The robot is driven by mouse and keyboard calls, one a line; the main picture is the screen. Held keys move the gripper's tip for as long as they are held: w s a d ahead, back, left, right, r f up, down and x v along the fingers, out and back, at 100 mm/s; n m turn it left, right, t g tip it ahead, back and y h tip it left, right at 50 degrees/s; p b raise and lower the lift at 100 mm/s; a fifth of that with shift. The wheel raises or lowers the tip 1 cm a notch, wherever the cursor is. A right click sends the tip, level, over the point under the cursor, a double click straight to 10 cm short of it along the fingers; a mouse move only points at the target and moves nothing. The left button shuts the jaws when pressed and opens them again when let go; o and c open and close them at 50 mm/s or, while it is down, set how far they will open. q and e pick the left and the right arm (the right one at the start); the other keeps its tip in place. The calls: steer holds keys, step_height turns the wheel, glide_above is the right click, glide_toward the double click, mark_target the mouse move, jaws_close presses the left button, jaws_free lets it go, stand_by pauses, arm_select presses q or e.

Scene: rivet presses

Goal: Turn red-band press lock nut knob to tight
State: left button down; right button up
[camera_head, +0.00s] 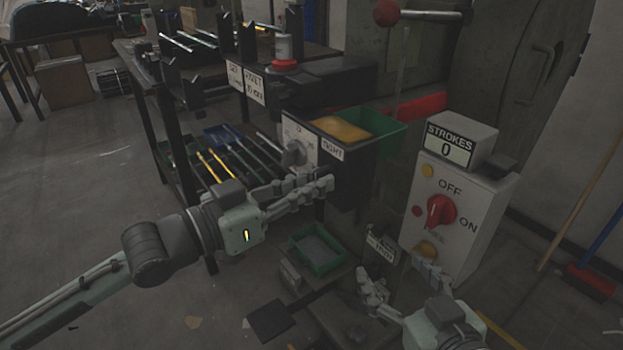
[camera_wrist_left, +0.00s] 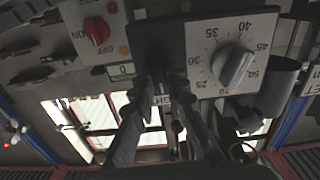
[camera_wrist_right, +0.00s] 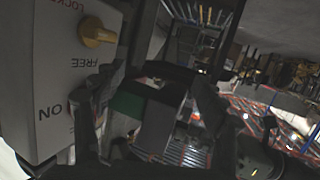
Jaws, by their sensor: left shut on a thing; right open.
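The press (camera_head: 435,100) has a red band on its frame. A white panel (camera_head: 300,135) on it carries a grey pointer knob (camera_head: 294,153) and numbers; the dial also shows in the left wrist view (camera_wrist_left: 232,66). A TIGHT label (camera_head: 332,150) is right of this knob. My left gripper (camera_head: 322,186) is shut just below the label, beside the dial. In the left wrist view its fingers (camera_wrist_left: 161,82) are close together at the label. The thing between them, possibly the lock nut knob, is hidden. My right gripper (camera_head: 403,278) is open and empty in front of the control box.
The control box (camera_head: 465,220) has a red OFF/ON switch (camera_head: 438,210) and a yellow LOCKED/FREE knob (camera_wrist_right: 97,33) close to my right gripper. A STROKES counter (camera_head: 450,145) stands on top. A green bin (camera_head: 385,128) is behind the label; a small green tray (camera_head: 318,262) is below.

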arm_select(q)
steer(key=shift+m, duration=0.5)
steer(key=c, duration=1.5)
jaws_free()
steer(key=shift+c, duration=0.2)
steer(key=v, duration=1.2)
